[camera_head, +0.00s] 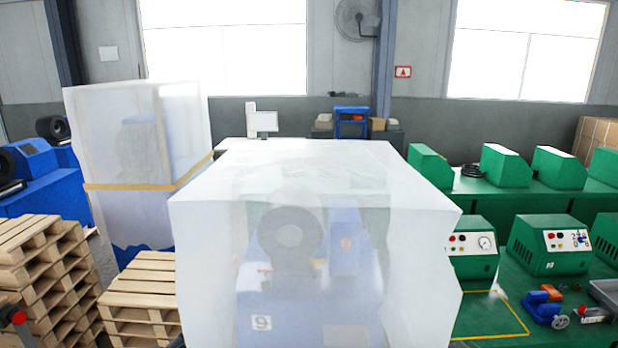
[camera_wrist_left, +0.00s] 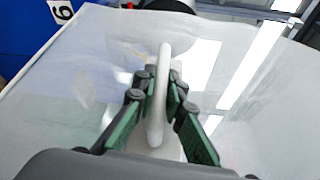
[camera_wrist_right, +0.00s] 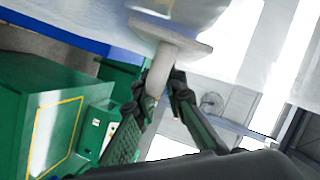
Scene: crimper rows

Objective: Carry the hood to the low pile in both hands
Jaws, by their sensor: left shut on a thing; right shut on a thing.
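The hood (camera_head: 310,185), a large translucent white box, fills the middle of the head view. A blue machine marked 9 shows through it; I cannot tell how far the hood is clear of it. My left gripper (camera_wrist_left: 160,88) is shut on a white bar handle (camera_wrist_left: 159,120) on the hood's side. My right gripper (camera_wrist_right: 164,85) is shut on the stem of a pale handle (camera_wrist_right: 168,40) on the other side. Both grippers are hidden in the head view. The low pile of pallets (camera_head: 142,292) stands left of the hood, partly covered by it.
A taller pallet pile (camera_head: 40,265) stands at the far left. Behind the low pile is another translucent cover (camera_head: 140,130) with a tan band, over a blue machine. On the right, a green bench (camera_head: 500,325) carries green units (camera_head: 550,245) and small tools (camera_head: 545,305).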

